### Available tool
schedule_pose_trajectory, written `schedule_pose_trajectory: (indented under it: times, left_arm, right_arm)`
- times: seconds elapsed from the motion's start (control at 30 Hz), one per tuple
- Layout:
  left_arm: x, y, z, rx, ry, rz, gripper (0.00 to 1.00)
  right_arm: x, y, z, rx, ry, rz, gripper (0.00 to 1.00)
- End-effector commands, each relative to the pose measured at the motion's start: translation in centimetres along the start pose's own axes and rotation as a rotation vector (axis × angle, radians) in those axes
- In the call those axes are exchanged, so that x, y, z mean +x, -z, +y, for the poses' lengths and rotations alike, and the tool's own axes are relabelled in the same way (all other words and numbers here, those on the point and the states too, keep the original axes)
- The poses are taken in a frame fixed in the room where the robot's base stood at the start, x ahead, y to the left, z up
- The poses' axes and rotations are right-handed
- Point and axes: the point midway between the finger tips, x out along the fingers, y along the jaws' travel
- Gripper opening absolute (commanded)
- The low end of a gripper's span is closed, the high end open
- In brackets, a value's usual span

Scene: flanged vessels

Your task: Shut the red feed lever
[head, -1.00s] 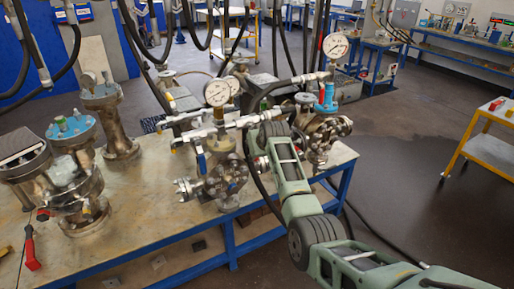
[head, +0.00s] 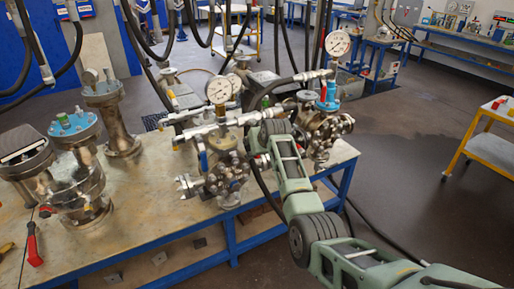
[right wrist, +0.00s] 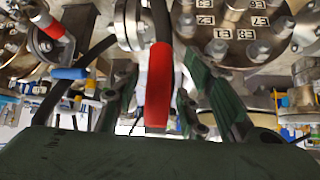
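In the right wrist view a red lever (right wrist: 160,88) hangs between the two green fingers of my right gripper (right wrist: 160,75), with gaps showing on both sides. The fingers are apart and I see no grip on the lever. In the head view my right gripper (head: 258,160) is at the middle vessel (head: 226,178), partly hidden by its own arm; the lever between its fingers cannot be made out there. I cannot read any label naming the feed lever. My left gripper is not in view.
Pressure gauges (head: 219,90) and pipes stand above the middle vessel. Another red handle (right wrist: 48,22) and a blue handle (right wrist: 68,73) are left of the fingers. Hoses hang behind the bench (head: 150,235). A yellow trolley (head: 490,150) stands at the right.

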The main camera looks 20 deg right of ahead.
Motion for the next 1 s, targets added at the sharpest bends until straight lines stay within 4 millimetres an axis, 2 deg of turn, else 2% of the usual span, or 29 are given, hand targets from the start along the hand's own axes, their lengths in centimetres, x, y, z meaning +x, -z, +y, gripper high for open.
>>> schedule_pose_trajectory:
  times: [0.27, 0.8, 1.0]
  left_arm:
    - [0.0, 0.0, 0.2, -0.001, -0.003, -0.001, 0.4]
    - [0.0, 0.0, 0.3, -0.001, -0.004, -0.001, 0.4]
    - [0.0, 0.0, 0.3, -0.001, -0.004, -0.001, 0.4]
  right_arm:
    - [-2.0, 0.1, 0.0, 0.0, -0.001, 0.003, 0.39]
    - [-10.0, 0.0, -0.1, -0.002, 0.0, 0.0, 0.39]
    - [-11.6, -0.1, -0.1, -0.001, 0.001, -0.001, 0.39]
